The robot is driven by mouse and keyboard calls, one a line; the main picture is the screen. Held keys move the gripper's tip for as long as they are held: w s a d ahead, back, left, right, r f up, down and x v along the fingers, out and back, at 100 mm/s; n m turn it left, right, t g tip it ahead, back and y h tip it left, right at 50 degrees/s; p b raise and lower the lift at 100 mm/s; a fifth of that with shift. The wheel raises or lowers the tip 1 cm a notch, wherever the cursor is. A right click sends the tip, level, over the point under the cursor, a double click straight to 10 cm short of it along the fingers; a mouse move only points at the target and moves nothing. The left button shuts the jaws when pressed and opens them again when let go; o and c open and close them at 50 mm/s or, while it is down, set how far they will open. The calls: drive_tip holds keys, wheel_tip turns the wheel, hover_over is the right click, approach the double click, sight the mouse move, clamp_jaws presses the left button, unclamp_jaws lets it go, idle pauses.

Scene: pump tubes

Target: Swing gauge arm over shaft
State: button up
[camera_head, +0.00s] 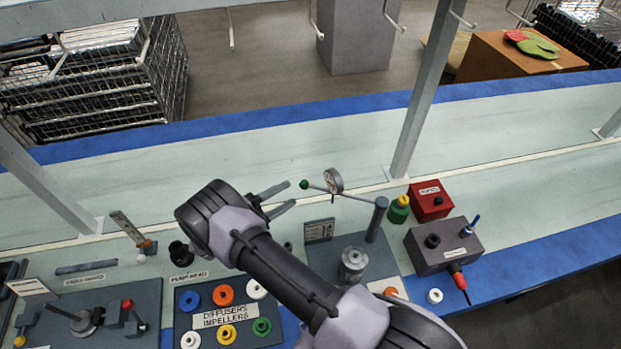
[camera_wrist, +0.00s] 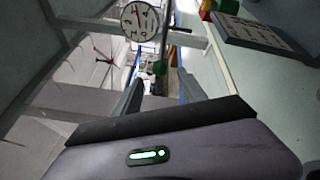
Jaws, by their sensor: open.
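The gauge arm (camera_head: 355,195) is a thin rod on a grey upright post (camera_head: 376,219). A metal cylinder (camera_head: 353,262), seemingly the shaft part, stands on a dark plate in front of the post. My gripper (camera_head: 291,193) is open, its fingers pointing right at the green knob. In the wrist view the green knob (camera_wrist: 159,67) shows between or just beyond the fingertips; contact cannot be told. The dial (camera_wrist: 139,21) is above it.
A red box (camera_head: 430,200), a green-yellow part (camera_head: 399,208) and a grey box (camera_head: 443,245) stand right of the post. A parts board (camera_head: 182,335) with coloured rings lies front left. A frame upright (camera_head: 424,90) rises behind. The pale bench behind the gauge is clear.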

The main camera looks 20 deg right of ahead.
drive_tip(key=x, duration=1)
drive_tip(key=shift+b, duration=0.35)
clamp_jaws()
idle(0.7)
